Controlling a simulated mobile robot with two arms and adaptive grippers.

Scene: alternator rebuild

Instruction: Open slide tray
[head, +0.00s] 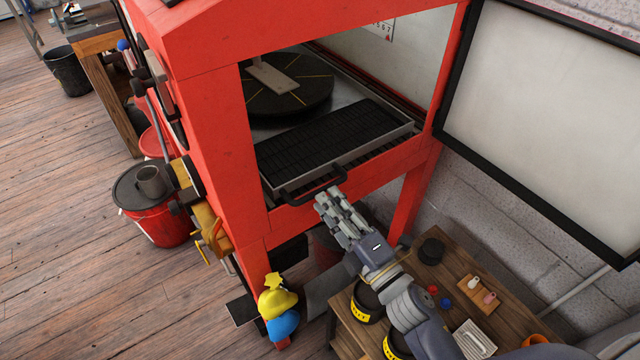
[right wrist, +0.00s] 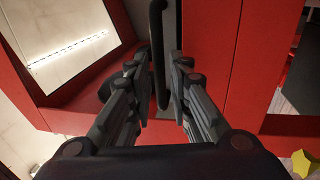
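The slide tray (head: 335,139) is a dark ribbed tray with a metal rim inside the red cabinet, its front edge near the cabinet's front opening. Its black bar handle (head: 312,192) sticks out at the front. My left gripper is not in view.
The red cabinet frame (head: 218,130) surrounds the tray, with a round dark turntable (head: 290,92) behind it. An open framed door panel (head: 545,110) hangs at right. A wooden bench (head: 460,265) with small items stands below my right arm. Red buckets (head: 160,222) stand at left.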

